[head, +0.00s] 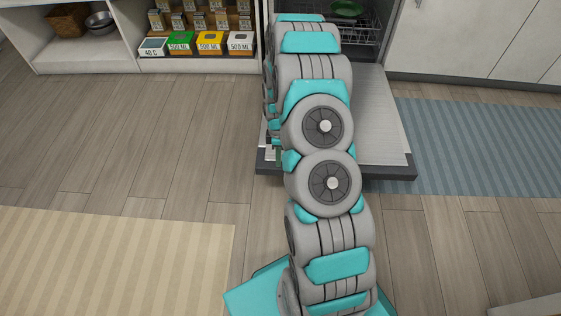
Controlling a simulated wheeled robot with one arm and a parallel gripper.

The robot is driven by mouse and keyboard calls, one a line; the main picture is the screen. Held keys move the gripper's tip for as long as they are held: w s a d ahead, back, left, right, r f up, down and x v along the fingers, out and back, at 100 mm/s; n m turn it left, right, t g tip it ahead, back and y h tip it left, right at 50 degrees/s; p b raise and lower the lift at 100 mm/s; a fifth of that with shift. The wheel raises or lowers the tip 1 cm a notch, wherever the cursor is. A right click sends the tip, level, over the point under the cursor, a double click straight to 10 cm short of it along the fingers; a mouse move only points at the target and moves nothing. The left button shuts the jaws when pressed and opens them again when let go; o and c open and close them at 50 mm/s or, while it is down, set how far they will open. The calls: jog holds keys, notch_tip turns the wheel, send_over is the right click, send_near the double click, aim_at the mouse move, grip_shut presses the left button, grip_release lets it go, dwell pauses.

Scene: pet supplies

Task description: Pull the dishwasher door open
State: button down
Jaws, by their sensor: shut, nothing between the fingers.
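The dishwasher door (385,125) is folded down and lies nearly flat, low over the floor, its dark outer edge (390,172) facing me. The open dishwasher (388,18) shows its rack behind the door. My arm reaches over the door and covers its left half. The end of my arm folds back down along the door's left side. My gripper (277,154) shows only as a sliver beside the arm, near the door's left front corner. It is shut and empty; whether it touches the door is hidden.
A green bowl (346,8) sits in the dishwasher rack. Shelves at the left hold several boxes (210,42), a basket (68,22) and a metal bowl (100,21). A blue striped rug (470,145) lies at the right, a beige rug (110,260) at front left. The left floor is clear.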

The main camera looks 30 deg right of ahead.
jog(key=s+a+r+m, duration=0.1)
jog(key=s+a+r, duration=0.15)
jog(key=r, duration=0.85)
jog(key=s+a+r+m, duration=0.1)
jog(key=s+a+r, duration=0.15)
jog(key=r, duration=0.85)
jog(key=s+a+r+m, duration=0.3)
jog(key=s+r, duration=0.1)
jog(key=s, duration=0.4)
jog(key=s+a+r+m, duration=0.3)
jog(key=s+r, duration=0.1)
jog(key=s, duration=0.5)
jog(key=s+a+r+m+h, duration=0.1)
jog(key=s+a+r+m, duration=0.2)
jog(key=s, duration=0.6)
notch_tip(320, 180, up, 2)
jog(key=shift+s+m, duration=0.25)
jog(key=shift+m, duration=0.05)
jog(key=c, duration=1.5)
grip_release()
